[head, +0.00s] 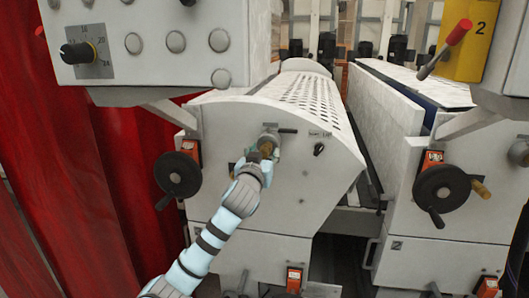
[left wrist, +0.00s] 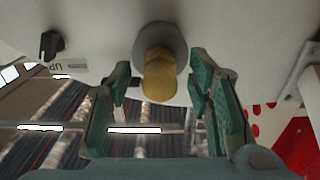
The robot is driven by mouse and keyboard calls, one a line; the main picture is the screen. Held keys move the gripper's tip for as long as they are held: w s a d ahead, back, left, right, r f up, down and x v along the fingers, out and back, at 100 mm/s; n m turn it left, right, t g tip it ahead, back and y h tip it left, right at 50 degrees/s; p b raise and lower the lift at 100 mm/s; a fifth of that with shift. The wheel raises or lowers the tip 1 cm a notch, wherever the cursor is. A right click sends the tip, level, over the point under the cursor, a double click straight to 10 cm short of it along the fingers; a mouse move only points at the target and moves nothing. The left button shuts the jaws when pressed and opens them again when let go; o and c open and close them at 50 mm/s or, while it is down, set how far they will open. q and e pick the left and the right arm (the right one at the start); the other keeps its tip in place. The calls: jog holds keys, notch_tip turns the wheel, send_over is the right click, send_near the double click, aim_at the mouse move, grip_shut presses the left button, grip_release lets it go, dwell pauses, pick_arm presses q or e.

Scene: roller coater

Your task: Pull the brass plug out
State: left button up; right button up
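The brass plug (left wrist: 160,78) sits in a round grey fitting (left wrist: 161,43) on the pale machine panel. It also shows in the head view (head: 266,149), partly hidden by my gripper. My left gripper (left wrist: 158,88) is open, with its green fingers on either side of the plug. Gaps show between the plug and both fingers, so they appear not to touch it. In the head view, my left gripper (head: 262,158) is right at the plug, its arm coming up from below. My right gripper is in neither view.
A black handwheel (head: 178,174) is on the left of the same panel, and a small black knob (head: 319,149) on the right. Another handwheel (head: 441,188) is on the right-hand machine. A control box (head: 150,45) overhangs at upper left. Red curtain-like material (head: 80,150) fills the left.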

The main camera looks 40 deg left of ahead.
pick_arm(q)
grip_shut()
jog(key=shift+f, duration=0.15)
jog(key=v, duration=0.2)
jog(key=shift+s+d, duration=0.2)
jog(key=shift+s, duration=0.15)
jog(key=shift+s, duration=0.1)
jog(key=shift+p+v, duration=0.35)
jog(key=shift+v, duration=1.15)
jog(key=shift+d, duration=0.1)
jog(key=shift+p+v, duration=0.3)
jog(key=shift+v, duration=1.2)
